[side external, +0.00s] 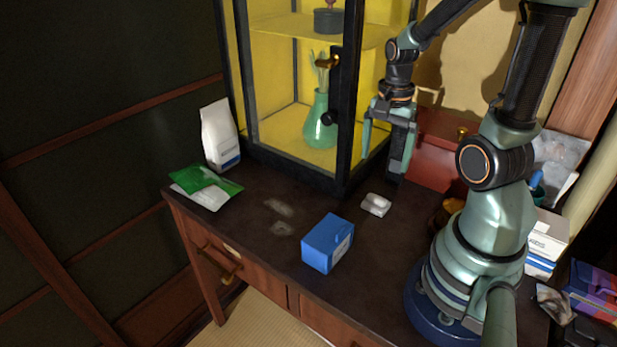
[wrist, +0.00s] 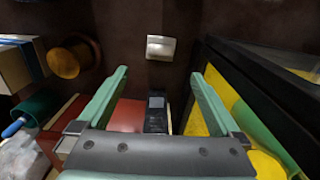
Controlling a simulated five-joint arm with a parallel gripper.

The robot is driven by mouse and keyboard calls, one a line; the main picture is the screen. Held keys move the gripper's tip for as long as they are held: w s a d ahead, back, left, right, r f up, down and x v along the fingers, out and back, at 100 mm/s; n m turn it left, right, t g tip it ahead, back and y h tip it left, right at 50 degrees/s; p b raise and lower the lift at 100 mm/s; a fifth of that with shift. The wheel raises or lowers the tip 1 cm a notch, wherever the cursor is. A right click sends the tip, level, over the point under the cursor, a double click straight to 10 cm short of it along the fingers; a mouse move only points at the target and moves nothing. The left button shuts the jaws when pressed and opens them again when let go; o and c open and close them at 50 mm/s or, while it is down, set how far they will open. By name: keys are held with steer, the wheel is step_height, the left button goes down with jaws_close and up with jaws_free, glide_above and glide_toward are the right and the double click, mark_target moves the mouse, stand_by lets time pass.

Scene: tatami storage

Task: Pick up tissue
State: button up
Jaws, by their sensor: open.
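A small white item (side external: 375,204), which could be the tissue, lies on the dark tabletop in front of the glass cabinet. In the wrist view it (wrist: 161,47) sits just beyond my fingertips, roughly centred between them. A blue box (side external: 328,243) with a white label stands nearer the table's front edge; I cannot tell whether it holds tissue. My gripper (side external: 381,165) is open and points down beside the cabinet, above and behind the white item. In the wrist view its two green fingers (wrist: 160,74) are spread apart, with nothing held.
The black-framed cabinet (side external: 342,100) with a green vase (side external: 321,122) stands close beside my gripper. A white pouch (side external: 219,135) and a green packet (side external: 212,180) are at the left. A red box (side external: 440,150) is behind. The tabletop between blue box and cabinet is mostly clear.

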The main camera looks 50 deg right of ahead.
glide_above(377, 196)
step_height(377, 196, down, 7)
steer(key=shift+s+d+r, duration=0.1)
steer(key=shift+s, duration=0.05)
steer(key=shift+f, duration=2.75)
steer(key=c, duration=1.4)
step_height(377, 196, up, 20)
steer(key=shift+r, duration=0.1)
